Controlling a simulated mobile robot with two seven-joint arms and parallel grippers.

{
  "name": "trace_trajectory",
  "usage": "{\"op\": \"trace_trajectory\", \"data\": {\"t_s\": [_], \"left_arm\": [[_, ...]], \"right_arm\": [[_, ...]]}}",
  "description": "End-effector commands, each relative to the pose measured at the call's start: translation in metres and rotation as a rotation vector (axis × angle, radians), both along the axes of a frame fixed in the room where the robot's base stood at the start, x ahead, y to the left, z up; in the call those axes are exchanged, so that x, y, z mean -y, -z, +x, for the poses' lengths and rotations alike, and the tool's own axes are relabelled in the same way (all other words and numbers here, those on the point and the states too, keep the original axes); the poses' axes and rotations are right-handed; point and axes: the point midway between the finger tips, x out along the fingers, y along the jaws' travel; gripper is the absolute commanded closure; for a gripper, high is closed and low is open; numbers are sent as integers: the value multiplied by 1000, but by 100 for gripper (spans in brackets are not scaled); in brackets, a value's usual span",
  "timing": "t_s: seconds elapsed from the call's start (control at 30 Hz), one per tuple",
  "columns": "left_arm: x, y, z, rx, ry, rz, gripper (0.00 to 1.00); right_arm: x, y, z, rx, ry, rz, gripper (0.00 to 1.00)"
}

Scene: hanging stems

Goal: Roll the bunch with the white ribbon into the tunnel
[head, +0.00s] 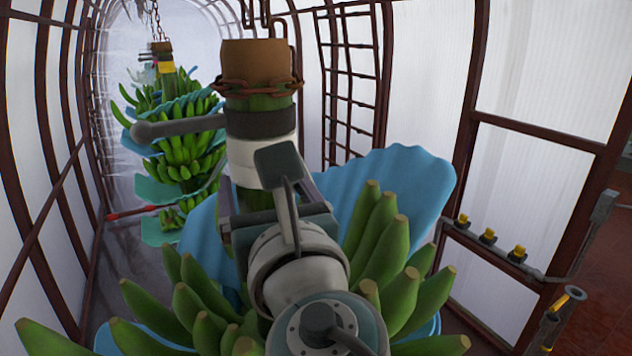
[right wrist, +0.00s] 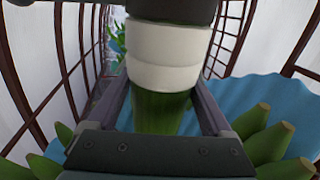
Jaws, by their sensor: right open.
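The near bunch of green bananas (head: 380,240) hangs from a chain (head: 255,88) in the head view. Its thick stem has a brown top, a dark band and, below that, a white ribbon (head: 262,160). The ribbon also shows in the right wrist view (right wrist: 168,55). My right gripper (right wrist: 162,110) is open, with one finger on each side of the green stem just below the ribbon. I cannot tell if the fingers touch it. The arched tunnel (head: 165,60) runs away at the back left. My left gripper is not in view.
Another banana bunch (head: 185,150) with a yellow band (head: 167,67) hangs farther back along the tunnel. A grey rod with a round end (head: 180,127) sticks out left from the near stem. Blue sheeting (head: 410,190) wraps the near bunch. A rail with yellow fittings (head: 487,235) stands at right.

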Motion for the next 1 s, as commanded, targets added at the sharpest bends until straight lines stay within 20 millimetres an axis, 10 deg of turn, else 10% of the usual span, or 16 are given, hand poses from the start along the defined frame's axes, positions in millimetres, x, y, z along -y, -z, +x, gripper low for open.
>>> {"op": "trace_trajectory", "data": {"t_s": [0.47, 1.0], "left_arm": [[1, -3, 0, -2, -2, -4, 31], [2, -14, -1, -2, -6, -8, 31]], "right_arm": [[3, 0, -6, -4, 2, 4, 0], [35, 1, -84, -2, 1, 2, 0]]}}
